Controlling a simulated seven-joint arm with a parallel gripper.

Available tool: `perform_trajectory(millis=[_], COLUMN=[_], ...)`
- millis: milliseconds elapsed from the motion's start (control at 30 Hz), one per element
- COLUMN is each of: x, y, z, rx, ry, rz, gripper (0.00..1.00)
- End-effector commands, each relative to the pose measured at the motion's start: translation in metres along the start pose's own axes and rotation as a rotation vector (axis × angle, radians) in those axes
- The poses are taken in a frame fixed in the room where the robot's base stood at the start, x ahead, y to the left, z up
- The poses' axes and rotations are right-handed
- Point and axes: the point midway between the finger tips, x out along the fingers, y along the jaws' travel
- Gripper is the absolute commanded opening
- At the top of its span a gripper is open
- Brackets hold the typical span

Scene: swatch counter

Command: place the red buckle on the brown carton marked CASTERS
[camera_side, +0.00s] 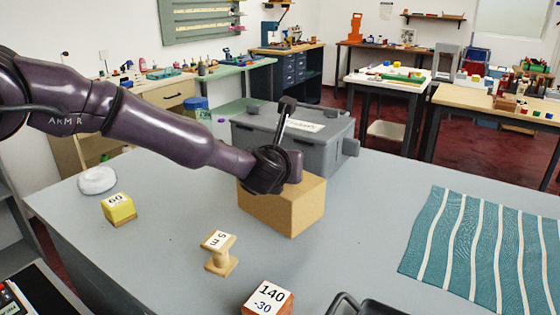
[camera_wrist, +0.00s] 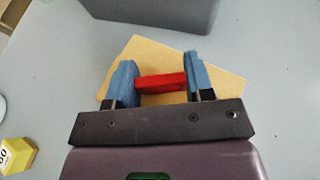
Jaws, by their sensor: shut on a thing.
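The brown carton (camera_side: 275,208) stands on the grey counter in the middle of the side view, and its tan top (camera_wrist: 225,88) lies beneath my gripper in the wrist view. No CASTERS marking shows on its visible faces. My gripper (camera_wrist: 161,72) is shut on the red buckle (camera_wrist: 160,82), a small red bar between two blue finger pads. In the wrist view the buckle lies over the carton top. In the side view my wrist hides the buckle and fingertips, so I cannot tell whether the buckle touches the carton.
A grey lidded bin (camera_side: 325,152) stands close behind the carton. A striped teal cloth (camera_side: 485,250) covers the right; counter between is clear.

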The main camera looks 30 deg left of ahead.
Motion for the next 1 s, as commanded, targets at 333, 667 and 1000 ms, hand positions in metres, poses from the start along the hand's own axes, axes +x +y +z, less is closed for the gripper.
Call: perform_trajectory(millis=[333,667,1000], x=[0.001,-0.007,-0.076], y=[0.000,-0.001,-0.001], z=[-0.003,0.000,0.001], rx=[0.000,0.001,0.000], ry=[0.000,0.001,0.001], rz=[0.000,-0.002,-0.004], gripper=[0.73,0.73,0.73])
